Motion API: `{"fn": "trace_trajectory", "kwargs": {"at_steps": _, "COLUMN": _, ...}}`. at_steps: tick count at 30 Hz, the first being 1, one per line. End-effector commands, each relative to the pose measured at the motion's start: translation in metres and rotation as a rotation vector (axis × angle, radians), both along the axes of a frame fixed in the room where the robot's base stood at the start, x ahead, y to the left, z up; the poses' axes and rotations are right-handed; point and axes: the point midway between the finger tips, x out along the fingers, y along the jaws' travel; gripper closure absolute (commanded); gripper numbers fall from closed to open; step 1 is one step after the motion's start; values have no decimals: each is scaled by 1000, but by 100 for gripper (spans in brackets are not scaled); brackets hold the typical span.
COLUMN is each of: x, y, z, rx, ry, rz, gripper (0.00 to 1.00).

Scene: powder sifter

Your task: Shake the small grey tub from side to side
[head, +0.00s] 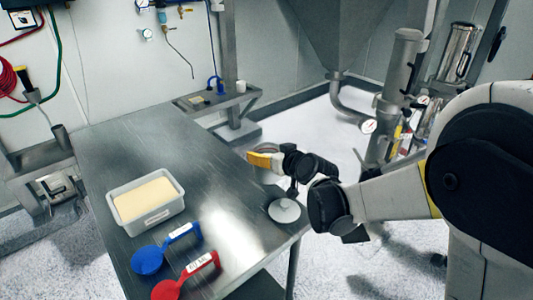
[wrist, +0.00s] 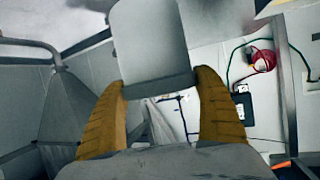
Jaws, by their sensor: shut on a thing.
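My gripper (head: 264,160) is over the right part of the metal table, its yellow finger pointing left. In the wrist view my gripper (wrist: 165,115) has its two yellow fingers on either side of a plain grey thing, the small grey tub (wrist: 150,45) as far as I can tell. Its inside and contents do not show. In the head view the tub is mostly hidden behind the finger.
A larger pale tub of cream powder (head: 146,203) stands on the table (head: 215,185) at the left. A blue scoop (head: 148,260) and a red scoop (head: 167,290) lie near the front edge. The table's middle is clear. Metal equipment (head: 392,100) stands at the right.

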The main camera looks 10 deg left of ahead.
Motion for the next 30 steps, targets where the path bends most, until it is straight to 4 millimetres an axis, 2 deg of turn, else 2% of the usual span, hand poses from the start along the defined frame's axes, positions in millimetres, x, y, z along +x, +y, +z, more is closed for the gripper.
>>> {"fn": "trace_trajectory", "kwargs": {"at_steps": 15, "x": 0, "y": 0, "z": 50, "rx": 1, "ry": -1, "rz": 0, "gripper": 61}}
{"fn": "trace_trajectory", "kwargs": {"at_steps": 30, "x": 0, "y": 0, "z": 50, "rx": 1, "ry": -1, "rz": 0, "gripper": 61}}
